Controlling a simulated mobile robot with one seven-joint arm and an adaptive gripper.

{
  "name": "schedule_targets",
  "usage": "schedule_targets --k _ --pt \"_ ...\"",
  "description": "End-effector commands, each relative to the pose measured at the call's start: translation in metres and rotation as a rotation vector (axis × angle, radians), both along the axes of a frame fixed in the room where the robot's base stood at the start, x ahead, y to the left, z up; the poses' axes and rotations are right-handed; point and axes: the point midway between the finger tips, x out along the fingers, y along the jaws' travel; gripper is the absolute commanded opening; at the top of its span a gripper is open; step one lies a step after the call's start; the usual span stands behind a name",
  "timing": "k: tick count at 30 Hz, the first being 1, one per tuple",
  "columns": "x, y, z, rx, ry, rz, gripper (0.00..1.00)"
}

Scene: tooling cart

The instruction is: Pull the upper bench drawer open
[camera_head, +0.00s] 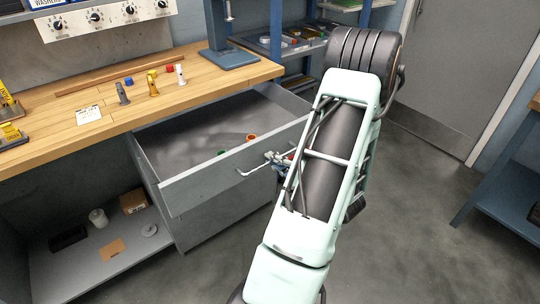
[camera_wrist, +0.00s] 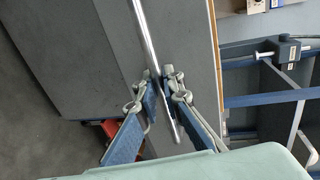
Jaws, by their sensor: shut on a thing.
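The upper bench drawer (camera_head: 205,188) stands well out from under the wooden bench top, with its grey inside in view. A green ring and an orange ring (camera_head: 251,138) lie in it near the front. The drawer's bar handle (camera_head: 248,172) runs along its front face. My gripper (camera_head: 279,162) is at the handle, partly hidden by my arm. In the wrist view my gripper (camera_wrist: 156,98) has one finger on each side of the shiny handle bar (camera_wrist: 147,45) and is shut on it. The drawer front (camera_wrist: 190,45) is right behind the fingers.
Small bottles and coloured blocks stand on the bench top (camera_head: 60,102). A lower shelf (camera_head: 85,270) holds a box and small items. A blue rack (camera_head: 283,62) stands behind, and a blue bench (camera_head: 510,190) at the right. The floor right of my arm is clear.

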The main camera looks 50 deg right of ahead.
Motion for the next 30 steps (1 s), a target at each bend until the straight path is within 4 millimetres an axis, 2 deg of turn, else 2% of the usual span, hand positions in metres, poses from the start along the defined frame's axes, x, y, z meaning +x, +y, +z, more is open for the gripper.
schedule_targets --k 11,12,13,22,26,30 --pt "-0.001 -0.001 0.000 -0.002 -0.001 -0.002 0.00" --pt "-0.001 -0.001 0.000 -0.002 -0.001 -0.002 0.12" --pt "-0.001 -0.001 0.000 -0.002 -0.001 -0.002 0.15" --pt "-0.002 0.000 0.000 -0.001 0.000 -0.002 0.15" --pt "-0.013 0.002 0.003 -0.002 0.000 -0.003 0.15" --pt "-0.038 0.007 0.008 -0.002 0.001 -0.006 0.15"
